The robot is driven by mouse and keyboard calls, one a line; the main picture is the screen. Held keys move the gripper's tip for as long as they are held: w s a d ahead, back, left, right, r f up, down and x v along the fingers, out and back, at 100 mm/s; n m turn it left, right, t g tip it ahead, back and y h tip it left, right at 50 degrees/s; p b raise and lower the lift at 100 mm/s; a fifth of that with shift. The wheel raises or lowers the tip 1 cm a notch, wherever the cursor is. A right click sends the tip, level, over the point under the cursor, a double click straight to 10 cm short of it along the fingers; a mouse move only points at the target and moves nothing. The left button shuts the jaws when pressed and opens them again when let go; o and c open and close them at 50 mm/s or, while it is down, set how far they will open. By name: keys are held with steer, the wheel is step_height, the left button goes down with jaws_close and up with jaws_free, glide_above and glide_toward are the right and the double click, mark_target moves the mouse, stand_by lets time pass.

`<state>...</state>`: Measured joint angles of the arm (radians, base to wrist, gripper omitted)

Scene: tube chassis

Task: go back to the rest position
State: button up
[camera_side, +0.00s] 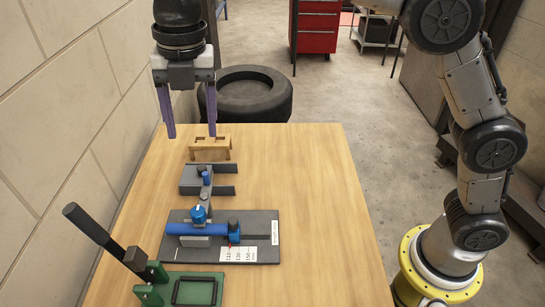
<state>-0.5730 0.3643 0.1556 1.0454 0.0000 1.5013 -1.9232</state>
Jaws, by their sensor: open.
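My gripper (190,130) hangs at the upper left over the far end of the wooden table. Its two purple fingers point down and stand wide apart, with nothing between them. The fingers appear above or behind a small wooden stand (210,153); the exact gap in depth is hard to judge.
On the table (315,210) are a grey fixture with a blue knob (190,180), a dark plate holding a blue tube (185,229), and a green press with a black lever (155,273). A wall (60,110) runs close on the left. The table's right half is clear.

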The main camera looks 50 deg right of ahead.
steer(key=s+d+r+m+t, duration=0.1)
steer(key=s+d+r+m, duration=0.25)
steer(key=d, duration=0.35)
steer(key=s+d+r+m+t, duration=0.1)
steer(key=s+d+r+m, duration=0.15)
steer(key=s+d, duration=0.35)
steer(key=s+d+r+m+t, duration=0.1)
steer(key=s+d+r+m, duration=0.15)
steer(key=d, duration=0.55)
steer(key=s+d+f+m+t, duration=0.1)
steer(key=s+d+f+m, duration=0.1)
steer(key=s+f+m, duration=0.4)
steer(key=s+d+f+m+t, duration=0.1)
steer(key=s+d+f+m, duration=0.2)
steer(key=m, duration=1.1)
steer(key=s+f, duration=0.3)
steer(key=f, duration=0.2)
steer(key=shift+s+d+f, duration=0.15)
steer(key=shift+s+d, duration=0.15)
steer(key=shift+s, duration=0.05)
